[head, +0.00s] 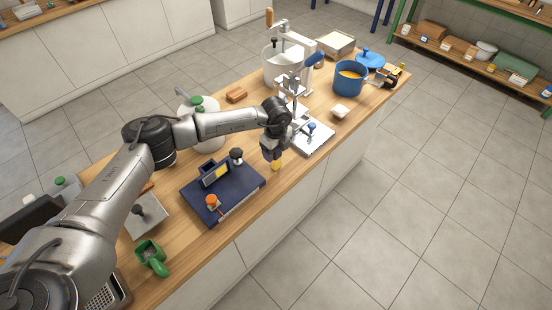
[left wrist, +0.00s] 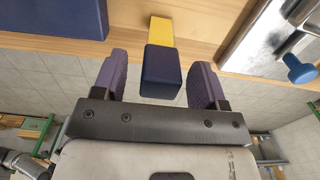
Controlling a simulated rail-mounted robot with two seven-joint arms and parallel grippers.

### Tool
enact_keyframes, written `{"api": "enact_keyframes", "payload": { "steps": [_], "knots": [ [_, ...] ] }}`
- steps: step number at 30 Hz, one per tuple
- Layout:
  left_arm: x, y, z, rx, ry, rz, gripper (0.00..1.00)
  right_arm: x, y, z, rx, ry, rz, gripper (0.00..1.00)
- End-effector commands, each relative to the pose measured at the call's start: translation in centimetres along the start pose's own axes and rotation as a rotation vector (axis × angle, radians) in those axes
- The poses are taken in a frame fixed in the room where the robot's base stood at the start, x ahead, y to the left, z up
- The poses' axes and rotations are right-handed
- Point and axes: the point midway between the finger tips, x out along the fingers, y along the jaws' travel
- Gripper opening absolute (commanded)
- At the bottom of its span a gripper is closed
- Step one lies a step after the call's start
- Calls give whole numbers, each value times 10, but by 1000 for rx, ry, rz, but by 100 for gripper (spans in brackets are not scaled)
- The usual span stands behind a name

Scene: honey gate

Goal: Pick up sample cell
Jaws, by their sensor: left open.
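The sample cell appears to be the small piece with a dark blue block end (left wrist: 162,73) and a yellow part (left wrist: 161,29), at the wooden counter's edge in the left wrist view. Its yellow part also shows in the head view (head: 276,165), just below my left gripper (head: 272,152). In the left wrist view my left gripper (left wrist: 157,84) is open, with one purple finger on each side of the blue block. Gaps show between the block and both fingers. My right gripper is in neither view.
A navy instrument (head: 238,196) with an orange knob (head: 212,201) lies left of the gripper. A metal stand with a pale base (head: 312,138) and blue knob is close on the right. A blue pot (head: 349,82) stands farther back. Open floor lies beyond the counter's front edge.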

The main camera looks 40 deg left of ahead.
Motion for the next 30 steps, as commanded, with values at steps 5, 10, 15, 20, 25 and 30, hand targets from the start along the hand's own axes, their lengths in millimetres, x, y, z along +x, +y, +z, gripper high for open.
{"api": "enact_keyframes", "payload": {
  "steps": [5, 10, 15, 20, 25, 30],
  "knots": [
    [20, 0, 0, 1, 0, 1, 66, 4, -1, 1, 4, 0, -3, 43],
    [20, 0, 0, 2, 0, 0, 66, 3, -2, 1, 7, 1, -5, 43],
    [20, 0, 0, 1, 0, 0, 54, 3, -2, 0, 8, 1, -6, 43],
    [20, 0, 0, 1, 0, 0, 39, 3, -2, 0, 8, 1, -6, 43],
    [20, 0, 0, 1, 0, 0, 23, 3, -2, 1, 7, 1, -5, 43],
    [20, 0, 0, 1, 0, 0, 11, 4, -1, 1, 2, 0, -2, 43]
  ]
}}
